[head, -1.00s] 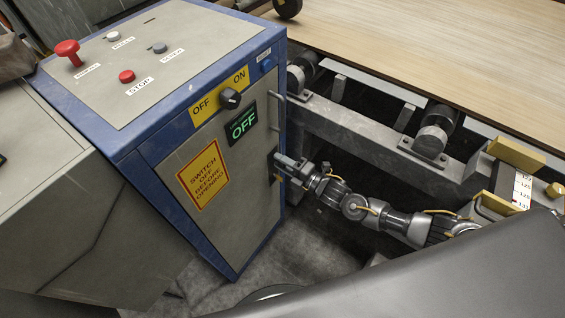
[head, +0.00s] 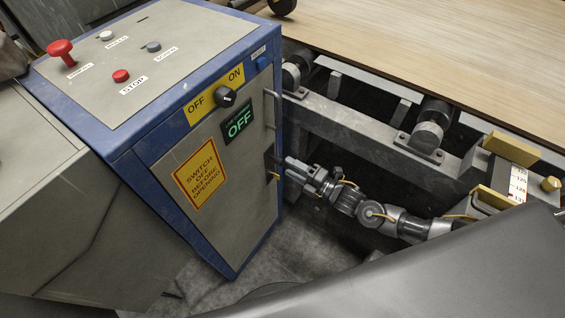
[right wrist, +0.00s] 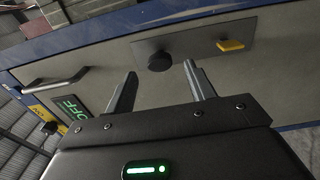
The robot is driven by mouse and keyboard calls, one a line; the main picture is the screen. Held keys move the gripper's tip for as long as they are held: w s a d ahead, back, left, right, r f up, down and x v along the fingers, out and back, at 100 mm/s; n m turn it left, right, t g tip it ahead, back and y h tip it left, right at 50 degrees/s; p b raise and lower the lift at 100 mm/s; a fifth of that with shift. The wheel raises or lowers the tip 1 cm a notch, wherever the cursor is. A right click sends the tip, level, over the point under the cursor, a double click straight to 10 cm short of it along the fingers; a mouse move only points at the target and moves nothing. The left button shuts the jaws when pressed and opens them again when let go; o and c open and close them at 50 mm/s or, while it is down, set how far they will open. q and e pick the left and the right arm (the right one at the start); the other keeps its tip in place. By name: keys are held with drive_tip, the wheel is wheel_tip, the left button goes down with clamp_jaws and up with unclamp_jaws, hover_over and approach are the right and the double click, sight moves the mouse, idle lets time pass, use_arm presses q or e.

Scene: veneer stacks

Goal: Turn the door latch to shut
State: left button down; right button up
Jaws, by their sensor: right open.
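The blue and grey control cabinet has a grey door (head: 231,190) that looks closed. On its right edge is the latch: a dark plate (right wrist: 190,52) with a round black knob (right wrist: 160,61) and a yellow tab (right wrist: 231,45) beside it. In the head view the latch (head: 270,163) is small and partly hidden by my gripper. My right gripper (head: 288,168) is just right of it. In the right wrist view my right gripper (right wrist: 160,70) is open, the knob showing between its fingertips. Whether they touch it I cannot tell. My left gripper is not in view.
A bar handle (head: 272,108) is above the latch; it also shows in the wrist view (right wrist: 55,82). The rotary switch (head: 224,97) sits above a lit OFF display (head: 238,124). A roller conveyor frame (head: 375,147) with veneer stands close on the right.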

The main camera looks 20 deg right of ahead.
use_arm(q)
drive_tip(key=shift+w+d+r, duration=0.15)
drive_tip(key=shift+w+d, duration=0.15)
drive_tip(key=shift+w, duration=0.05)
use_arm(e)
drive_tip(key=v, duration=0.5)
drive_tip(key=shift+s+d, duration=0.1)
drive_tip(key=shift+s, duration=0.05)
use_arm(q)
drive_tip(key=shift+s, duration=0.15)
